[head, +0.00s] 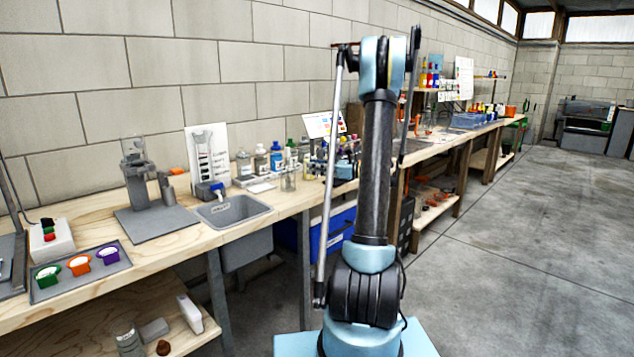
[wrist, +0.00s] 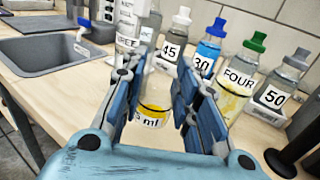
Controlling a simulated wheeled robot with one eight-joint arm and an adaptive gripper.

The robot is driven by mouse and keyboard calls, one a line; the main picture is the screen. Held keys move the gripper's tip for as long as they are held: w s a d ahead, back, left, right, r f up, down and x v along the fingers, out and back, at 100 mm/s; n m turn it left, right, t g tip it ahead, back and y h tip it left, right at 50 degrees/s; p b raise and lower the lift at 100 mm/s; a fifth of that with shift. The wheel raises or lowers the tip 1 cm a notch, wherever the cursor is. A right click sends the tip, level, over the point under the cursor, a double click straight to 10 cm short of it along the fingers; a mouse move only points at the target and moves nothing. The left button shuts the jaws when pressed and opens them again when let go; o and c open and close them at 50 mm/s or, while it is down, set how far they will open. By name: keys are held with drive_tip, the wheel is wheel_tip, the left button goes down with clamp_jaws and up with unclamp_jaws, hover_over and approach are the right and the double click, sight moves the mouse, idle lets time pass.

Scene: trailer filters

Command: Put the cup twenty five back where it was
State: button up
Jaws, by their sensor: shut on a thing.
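In the wrist view, my gripper (wrist: 160,72) is shut on a clear cup (wrist: 154,104) with a yellow band. The lettering on it ends in "5 ml"; its first part is hidden by the left finger. The cup is between the two blue-grey fingers, over the wooden bench, in front of a row of bottles. I cannot tell whether its base touches the bench. In the head view, my arm rises in the middle, and I cannot make out my gripper there.
Bottles labelled 45 (wrist: 173,45), 30 (wrist: 208,50), FOUR (wrist: 238,82) and 50 (wrist: 280,88) stand close behind my gripper. A grey sink (wrist: 55,55) lies to the left. The wooden bench (head: 180,245) runs along the wall. Concrete floor (head: 520,230) is open at right.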

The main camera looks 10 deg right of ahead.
sight(316, 177)
drive_tip(key=shift+f, duration=2.25)
drive_tip(key=o, duration=1)
drive_tip(key=shift+f, duration=0.1)
